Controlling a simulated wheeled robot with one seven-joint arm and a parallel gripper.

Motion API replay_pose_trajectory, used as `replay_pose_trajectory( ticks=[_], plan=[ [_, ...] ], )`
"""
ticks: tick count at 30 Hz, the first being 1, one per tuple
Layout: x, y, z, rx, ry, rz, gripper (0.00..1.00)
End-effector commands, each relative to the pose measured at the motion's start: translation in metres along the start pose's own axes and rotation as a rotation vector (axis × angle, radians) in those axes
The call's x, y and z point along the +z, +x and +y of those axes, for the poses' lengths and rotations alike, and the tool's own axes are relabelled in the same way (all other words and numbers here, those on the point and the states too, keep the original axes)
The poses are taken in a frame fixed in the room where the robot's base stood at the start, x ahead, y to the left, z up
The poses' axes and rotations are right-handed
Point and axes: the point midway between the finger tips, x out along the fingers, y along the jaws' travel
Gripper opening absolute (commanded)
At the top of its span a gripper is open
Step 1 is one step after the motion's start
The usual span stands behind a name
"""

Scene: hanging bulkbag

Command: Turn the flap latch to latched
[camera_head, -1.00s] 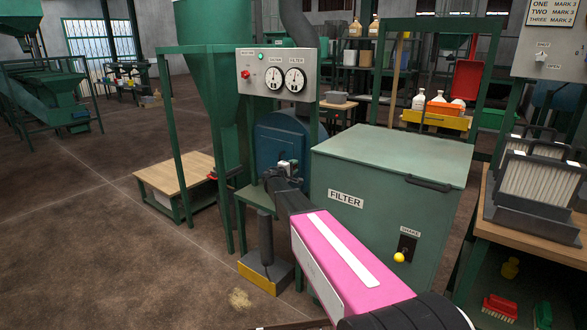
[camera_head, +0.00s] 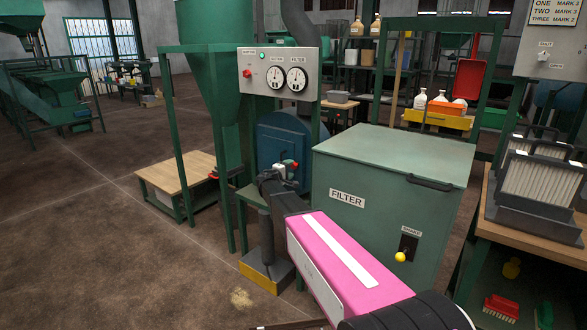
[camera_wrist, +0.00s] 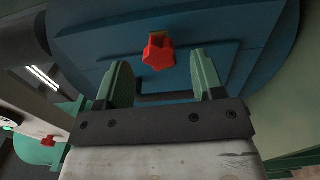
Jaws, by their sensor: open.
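The flap latch is a small red handle (camera_wrist: 158,52) on a dark blue panel (camera_wrist: 75,55) in the wrist view. It lies near the middle, just beyond and between my fingertips. My gripper (camera_wrist: 161,74) is open, with its two green fingers apart and nothing held. A gap seems to remain between the fingers and the latch, but I cannot tell how deep it is. In the head view my gripper (camera_head: 285,168) is small, in front of the blue round housing (camera_head: 300,138), with a red spot at its tip. The latch's marked positions are not readable.
A grey gauge box (camera_head: 278,75) with a red button hangs above my gripper. The green filter cabinet (camera_head: 385,190) stands close on the right, with a yellow-knobbed shake lever (camera_head: 400,257). A green hopper (camera_head: 208,90) and frame posts stand on the left. Open floor lies further left.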

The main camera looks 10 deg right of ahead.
Motion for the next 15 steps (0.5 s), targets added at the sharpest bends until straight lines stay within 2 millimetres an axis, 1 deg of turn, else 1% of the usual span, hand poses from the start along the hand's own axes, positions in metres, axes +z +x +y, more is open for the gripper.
replay_pose_trajectory(
  ticks=[1, 6, 12, 15],
  plan=[
    [0.002, -0.013, 0.001, 0.000, 0.000, 0.001, 0.62],
    [0.002, -0.041, 0.000, 0.000, -0.001, 0.001, 0.62],
    [0.000, -0.060, 0.000, 0.000, -0.001, 0.001, 0.62],
    [0.000, -0.063, 0.000, 0.000, -0.001, 0.000, 0.62]
  ],
)
